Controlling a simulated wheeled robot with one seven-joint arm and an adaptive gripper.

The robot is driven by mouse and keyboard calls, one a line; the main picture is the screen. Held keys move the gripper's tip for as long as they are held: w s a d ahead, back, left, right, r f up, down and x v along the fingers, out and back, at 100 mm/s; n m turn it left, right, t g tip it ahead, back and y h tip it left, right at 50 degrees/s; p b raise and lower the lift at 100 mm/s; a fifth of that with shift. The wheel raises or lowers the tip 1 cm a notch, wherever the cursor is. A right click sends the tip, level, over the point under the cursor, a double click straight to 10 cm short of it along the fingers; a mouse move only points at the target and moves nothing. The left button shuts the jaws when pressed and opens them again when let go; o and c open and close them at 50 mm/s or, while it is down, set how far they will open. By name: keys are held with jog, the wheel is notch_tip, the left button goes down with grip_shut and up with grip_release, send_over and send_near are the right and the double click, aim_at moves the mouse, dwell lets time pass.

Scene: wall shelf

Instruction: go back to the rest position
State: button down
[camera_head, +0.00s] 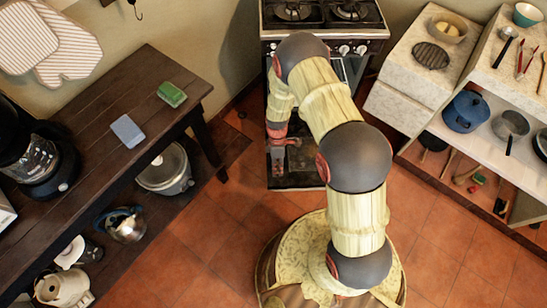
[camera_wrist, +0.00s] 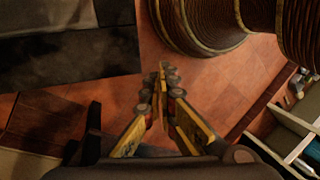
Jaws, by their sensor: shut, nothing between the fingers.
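My gripper (camera_wrist: 163,80) is shut, with its yellow-and-grey fingers meeting at the tips and nothing between them in the wrist view. In the head view my gripper (camera_head: 280,162) hangs low in front of the stove (camera_head: 325,35), at the left side of my bent arm. The fingertips are small there. No object is held.
A dark wooden table (camera_head: 95,110) at the left bears a blue sponge (camera_head: 128,131), a green sponge (camera_head: 172,94) and a coffee maker (camera_head: 35,150). A shelf unit at the right holds a blue pot (camera_head: 466,112). The tiled floor (camera_head: 190,240) between is clear.

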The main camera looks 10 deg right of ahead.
dwell(0.3)
jog(key=s+r+m+g, duration=0.2)
jog(key=s+r+m, duration=0.1)
jog(key=s+m, duration=0.3)
notch_tip(320, 180, up, 26)
jog(key=d+m+t, duration=0.3)
jog(key=m, duration=0.4)
jog(key=s+d+r+m+t, duration=0.1)
jog(key=s+r+t, duration=0.3)
jog(key=r, duration=0.9)
jog(key=s+d+r+m+t, duration=0.1)
jog(key=s+r+t, duration=0.3)
jog(key=r, duration=0.9)
jog(key=shift+s+d+r+m+h, duration=0.15)
jog(key=shift+r+m+h, duration=0.05)
jog(key=shift+m+h, duration=0.2)
jog(key=c, duration=2.6)
grip_release()
jog(key=shift+s+r+t, duration=0.1)
jog(key=shift+r+t, duration=0.2)
jog(key=shift+r, duration=0.15)
jog(key=shift+o, duration=1.1)
